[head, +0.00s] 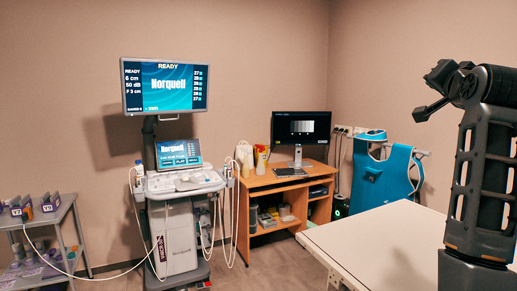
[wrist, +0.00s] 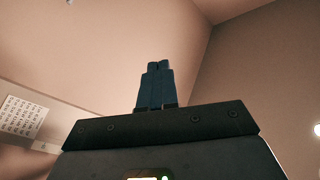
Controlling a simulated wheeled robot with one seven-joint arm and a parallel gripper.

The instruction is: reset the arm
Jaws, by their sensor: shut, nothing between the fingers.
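My arm stands at the right of the head view, folded upward, with its end pointing left. My gripper (head: 418,113) is at the left end of the raised arm, above and beyond the white table. In the wrist view my gripper (wrist: 159,66) shows its two dark blue fingers side by side and touching, with nothing held.
An ultrasound machine (head: 178,250) with a lit screen (head: 165,86) stands left of centre. A wooden desk (head: 262,184) holds a monitor (head: 300,126). A white table (head: 385,240) lies at front right. A grey cart (head: 62,212) is at far left.

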